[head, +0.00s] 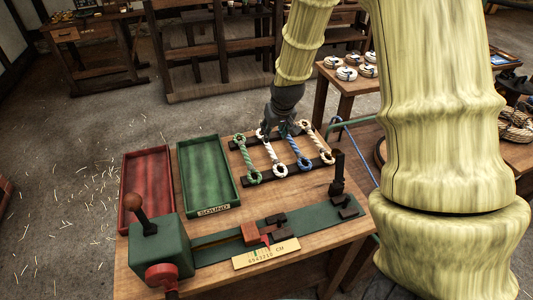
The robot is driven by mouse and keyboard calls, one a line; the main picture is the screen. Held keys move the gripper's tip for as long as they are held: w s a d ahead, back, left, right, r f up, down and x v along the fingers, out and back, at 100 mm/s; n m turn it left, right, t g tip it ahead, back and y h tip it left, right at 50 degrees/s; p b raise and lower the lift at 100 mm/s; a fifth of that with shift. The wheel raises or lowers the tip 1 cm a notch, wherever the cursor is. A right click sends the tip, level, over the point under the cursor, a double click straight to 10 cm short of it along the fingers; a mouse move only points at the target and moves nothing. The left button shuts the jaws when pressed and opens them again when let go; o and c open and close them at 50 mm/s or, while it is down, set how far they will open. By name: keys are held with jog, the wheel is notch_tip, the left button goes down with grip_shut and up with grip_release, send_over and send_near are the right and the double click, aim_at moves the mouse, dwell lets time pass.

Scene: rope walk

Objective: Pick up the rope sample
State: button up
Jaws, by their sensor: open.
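Several short rope samples with looped ends lie side by side on a dark rack (243,142) on the wooden bench. From left to right they are a green one (246,160), a white one (271,154), a blue one (294,150) and a white-and-brown one (317,143). My dark gripper (279,129) is open and reaches down over the far ends of the white and blue samples. It hides part of those ends. I cannot tell whether its fingers touch a rope.
A red tray (147,188) and a green tray (207,174) marked SOUND, both empty, sit left of the rack. A green testing machine (160,246) with a lever and a dark post (338,174) stand along the bench's near side. A table with rope coils (347,74) stands behind right.

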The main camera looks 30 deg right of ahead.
jog(key=p, duration=0.1)
send_over(271, 149)
jog(key=s, duration=0.2)
jog(key=shift+w+a+f, duration=0.1)
jog(key=shift+a+f, duration=0.05)
jog(key=shift+f, duration=1.15)
jog(key=shift+w+a+f, duration=0.1)
jog(key=shift+f, duration=1.15)
jog(key=shift+s+p+x, duration=0.15)
jog(key=shift+p+x, duration=0.25)
jog(key=shift+x, duration=0.55)
jog(key=shift+s+p+x, duration=0.15)
jog(key=shift+p+x, duration=0.25)
jog(key=shift+x, duration=1.5)
grip_shut()
